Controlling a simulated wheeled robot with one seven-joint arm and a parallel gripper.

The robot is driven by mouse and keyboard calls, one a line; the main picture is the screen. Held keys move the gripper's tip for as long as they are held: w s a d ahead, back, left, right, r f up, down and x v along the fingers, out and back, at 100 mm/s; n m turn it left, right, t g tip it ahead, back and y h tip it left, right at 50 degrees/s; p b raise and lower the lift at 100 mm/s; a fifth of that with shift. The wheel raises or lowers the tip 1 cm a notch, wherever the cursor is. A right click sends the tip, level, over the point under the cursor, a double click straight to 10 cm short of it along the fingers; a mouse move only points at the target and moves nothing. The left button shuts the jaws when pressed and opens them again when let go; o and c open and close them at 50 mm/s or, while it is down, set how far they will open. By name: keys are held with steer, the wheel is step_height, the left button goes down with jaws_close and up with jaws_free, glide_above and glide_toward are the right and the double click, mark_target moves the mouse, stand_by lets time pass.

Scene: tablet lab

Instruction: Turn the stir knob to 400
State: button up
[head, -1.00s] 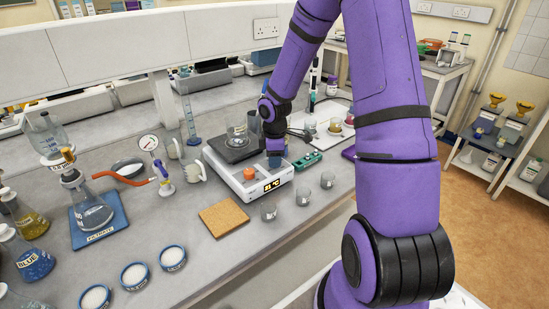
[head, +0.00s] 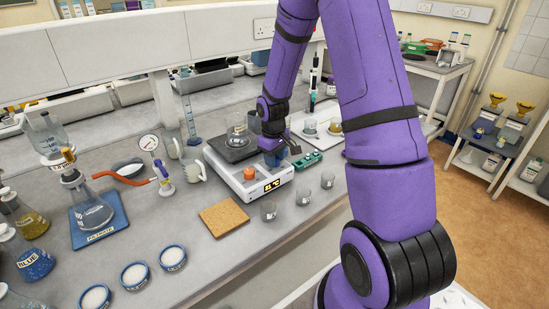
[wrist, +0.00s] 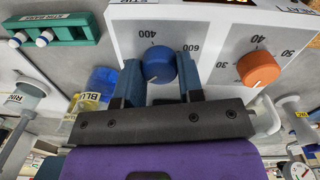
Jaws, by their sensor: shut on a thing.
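The white hotplate stirrer (head: 222,170) stands on the bench, with a dark top plate and a lit display on its front. In the wrist view its panel (wrist: 215,25) appears upside down, with the blue stir knob (wrist: 158,65) between 400 and 600 printed marks. My gripper (wrist: 160,70) is shut on the blue knob, one finger on each side. In the head view my gripper (head: 274,157) is at the stirrer's right end and hides the blue knob.
A glass beaker (head: 237,136) stands on the top plate. A green rack (head: 305,160) lies close to the right of my gripper. Small beakers (head: 300,196) stand in front, beside a cork mat (head: 224,217). A gauge and flasks stand to the left.

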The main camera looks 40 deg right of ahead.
steer(key=m, duration=0.5)
steer(key=shift+m, duration=0.3)
steer(key=m, duration=1.1)
steer(key=shift+m, duration=0.4)
steer(key=m, duration=0.5)
steer(key=shift+m, duration=0.3)
steer(key=o, duration=0.9)
